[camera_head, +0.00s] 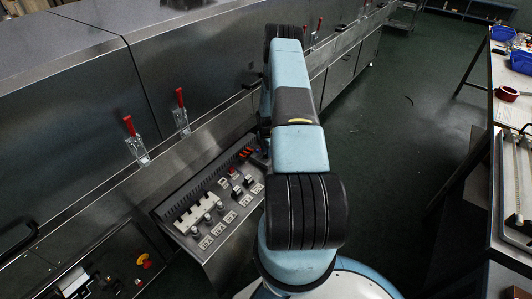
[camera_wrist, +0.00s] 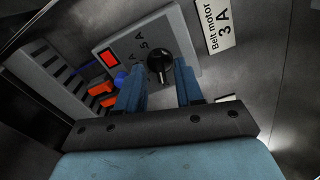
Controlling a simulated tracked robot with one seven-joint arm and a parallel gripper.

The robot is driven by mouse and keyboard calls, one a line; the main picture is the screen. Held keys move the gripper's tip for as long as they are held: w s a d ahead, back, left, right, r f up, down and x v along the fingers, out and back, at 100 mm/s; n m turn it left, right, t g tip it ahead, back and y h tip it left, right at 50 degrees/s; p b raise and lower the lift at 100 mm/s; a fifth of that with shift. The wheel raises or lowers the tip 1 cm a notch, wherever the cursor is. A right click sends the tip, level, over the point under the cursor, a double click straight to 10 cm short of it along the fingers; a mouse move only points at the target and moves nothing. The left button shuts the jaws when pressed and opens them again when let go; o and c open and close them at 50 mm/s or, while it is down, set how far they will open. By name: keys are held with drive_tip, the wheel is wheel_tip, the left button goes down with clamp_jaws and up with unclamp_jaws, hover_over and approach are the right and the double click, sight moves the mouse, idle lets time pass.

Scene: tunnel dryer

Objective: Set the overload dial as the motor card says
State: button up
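The overload dial (camera_wrist: 159,60) is a round black knob on a grey unit (camera_wrist: 112,43) in the wrist view. The mark "5A" and a second, partly covered mark show to its left. I cannot tell which mark the knob points to. The motor card (camera_wrist: 219,27) beside it reads "Belt motor 3A". My gripper (camera_wrist: 160,68) is open, its two blue fingers on either side of the dial. I see a gap by the knob and cannot tell if either finger touches it. In the head view my arm hides the gripper and dial.
A red square (camera_wrist: 110,60) and orange-red parts (camera_wrist: 101,89) sit left of the fingers. The control panel (camera_head: 196,252) carries several knobs and labels. Red-handled clamps (camera_head: 137,149) line the dryer. A workbench (camera_head: 508,112) stands at right, with open floor between.

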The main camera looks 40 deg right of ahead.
drive_tip(key=shift+f, duration=0.55)
drive_tip(key=shift+c, duration=0.5)
clamp_jaws()
